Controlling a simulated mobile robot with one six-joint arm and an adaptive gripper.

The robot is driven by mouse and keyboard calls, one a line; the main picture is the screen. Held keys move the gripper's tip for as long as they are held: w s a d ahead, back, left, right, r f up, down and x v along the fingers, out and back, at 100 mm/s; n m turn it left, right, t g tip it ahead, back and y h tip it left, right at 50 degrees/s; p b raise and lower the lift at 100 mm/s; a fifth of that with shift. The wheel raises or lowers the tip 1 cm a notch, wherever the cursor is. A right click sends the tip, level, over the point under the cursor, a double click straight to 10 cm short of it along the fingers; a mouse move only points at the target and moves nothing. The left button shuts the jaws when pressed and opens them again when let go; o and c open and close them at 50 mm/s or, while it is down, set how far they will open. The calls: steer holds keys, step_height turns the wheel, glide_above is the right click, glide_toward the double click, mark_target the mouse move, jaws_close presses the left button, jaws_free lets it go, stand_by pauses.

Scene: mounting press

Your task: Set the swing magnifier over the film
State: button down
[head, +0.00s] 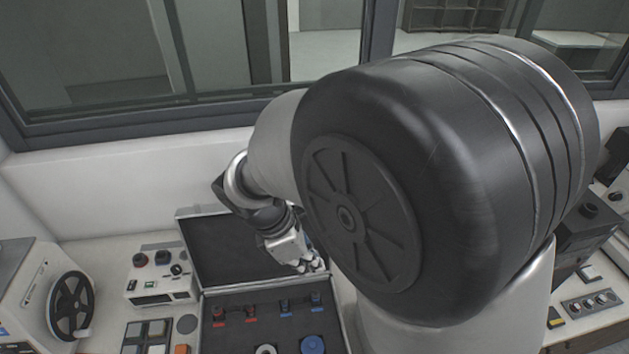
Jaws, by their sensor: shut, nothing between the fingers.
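My gripper (308,266) is small in the view, shut and empty. It points down and to the right, in front of the open lid of a dark-lined case (215,247). I cannot make out the swing magnifier or the film. My own large arm covers the middle and right of the bench, so they may be hidden behind it.
The case's lower tray (228,332) holds small red and blue parts, a pale ring (266,350) and a blue round piece (313,345). At left are a control box (160,286) and a machine with a black handwheel (71,305). At right is a knob panel (590,303). A window wall bounds the back.

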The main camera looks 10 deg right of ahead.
steer(key=shift+s, duration=0.1)
stand_by(0.3)
steer(key=d+f, duration=0.7)
steer(key=f, duration=0.2)
steer(key=shift+w+d+f, duration=0.2)
steer(key=shift+w+d, duration=0.05)
steer(key=shift+w, duration=0.05)
steer(key=shift+d, duration=0.1)
